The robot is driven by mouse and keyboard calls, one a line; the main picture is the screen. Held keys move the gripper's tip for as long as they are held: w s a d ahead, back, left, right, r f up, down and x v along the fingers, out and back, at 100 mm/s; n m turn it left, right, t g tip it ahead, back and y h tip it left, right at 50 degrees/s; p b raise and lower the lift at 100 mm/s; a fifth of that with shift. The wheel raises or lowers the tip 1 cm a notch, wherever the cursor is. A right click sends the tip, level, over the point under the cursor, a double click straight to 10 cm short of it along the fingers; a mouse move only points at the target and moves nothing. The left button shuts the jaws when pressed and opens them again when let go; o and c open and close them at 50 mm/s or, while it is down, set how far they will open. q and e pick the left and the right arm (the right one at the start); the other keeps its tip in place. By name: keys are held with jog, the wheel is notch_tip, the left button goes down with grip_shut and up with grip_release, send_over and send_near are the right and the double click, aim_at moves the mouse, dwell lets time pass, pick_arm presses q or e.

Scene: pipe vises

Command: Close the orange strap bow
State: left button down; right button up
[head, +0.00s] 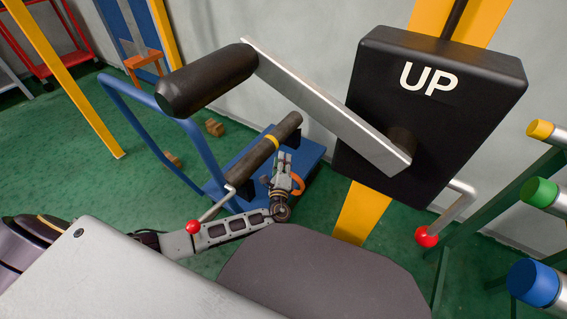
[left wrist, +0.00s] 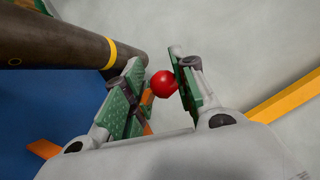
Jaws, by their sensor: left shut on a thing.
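The orange strap bow (head: 297,184) shows as a short curved piece beside my left gripper, at the blue vise stand (head: 310,152). Most of it is hidden, so I cannot tell its exact angle. My left gripper (head: 283,162) is at the right of the dark pipe (head: 272,143) with a yellow band. In the left wrist view, a red ball knob (left wrist: 162,84) sits between its green-padded fingers, and the gripper is shut on it. A bit of orange (left wrist: 148,108) shows behind the left finger. My right gripper is not in view.
A black UP box (head: 430,105) with a crank and dark handle (head: 207,80) fills the upper right. A lever with a red knob (head: 193,226) stands close to my left forearm. Pipes with coloured ends (head: 533,282) are at the right. Green floor (head: 70,160) is open at left.

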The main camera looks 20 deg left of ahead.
pick_arm(q)
jog(key=c, duration=1.3)
grip_release()
jog(key=shift+w+d+r, duration=0.15)
jog(key=shift+d+r, duration=0.05)
jog(key=shift+r, duration=0.3)
jog(key=shift+f, duration=0.1)
jog(key=shift+a+f, duration=0.1)
jog(key=shift+v, duration=6.1)
jog(key=shift+f, duration=0.1)
